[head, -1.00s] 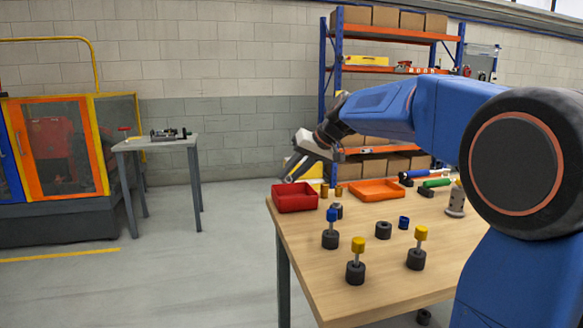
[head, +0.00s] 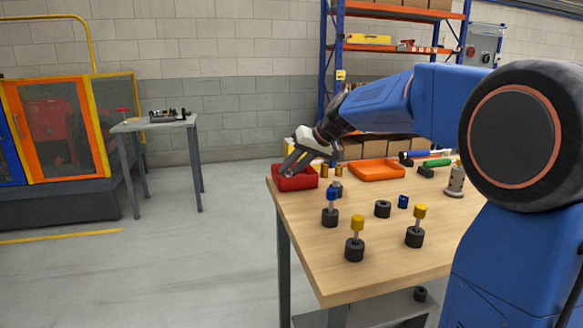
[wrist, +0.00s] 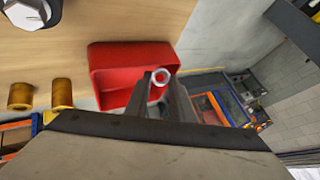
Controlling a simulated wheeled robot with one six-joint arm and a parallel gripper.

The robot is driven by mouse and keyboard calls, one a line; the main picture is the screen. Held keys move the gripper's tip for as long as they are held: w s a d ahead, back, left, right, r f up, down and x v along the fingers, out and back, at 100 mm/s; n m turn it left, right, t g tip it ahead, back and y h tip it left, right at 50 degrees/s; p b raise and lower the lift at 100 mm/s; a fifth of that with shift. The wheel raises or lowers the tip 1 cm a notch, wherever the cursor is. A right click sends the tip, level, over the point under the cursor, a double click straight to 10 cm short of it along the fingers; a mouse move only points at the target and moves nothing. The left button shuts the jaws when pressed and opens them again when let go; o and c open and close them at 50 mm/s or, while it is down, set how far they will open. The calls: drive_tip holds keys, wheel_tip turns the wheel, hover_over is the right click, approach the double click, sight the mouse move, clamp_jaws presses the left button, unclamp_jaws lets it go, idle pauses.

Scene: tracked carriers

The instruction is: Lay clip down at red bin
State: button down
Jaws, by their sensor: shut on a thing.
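The red bin (head: 297,184) stands at the far left corner of the wooden table and is open at the top. My gripper (head: 287,169) is at the bin, with its fingers pointing down and left over it. In the wrist view, my gripper (wrist: 158,92) is shut on the clip (wrist: 161,76), a small pale grey ring at the fingertips. There the ring overlaps the right edge of the red bin (wrist: 113,57). I cannot tell how far above the bin it is. The clip is not made out in the head view.
Two brass cylinders (head: 331,171) stand just right of the bin, with an orange tray (head: 376,170) beyond them. Several dark-based posts with blue or yellow caps (head: 355,240) stand nearer on the table (head: 320,262). Left of the bin, the table ends and floor begins.

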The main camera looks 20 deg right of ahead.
drive_tip(key=c, duration=1.4)
unclamp_jaws()
drive_tip(key=shift+c, duration=0.2)
drive_tip(key=v, duration=1.7)
drive_tip(key=shift+r, duration=0.25)
drive_tip(key=shift+d, duration=0.1)
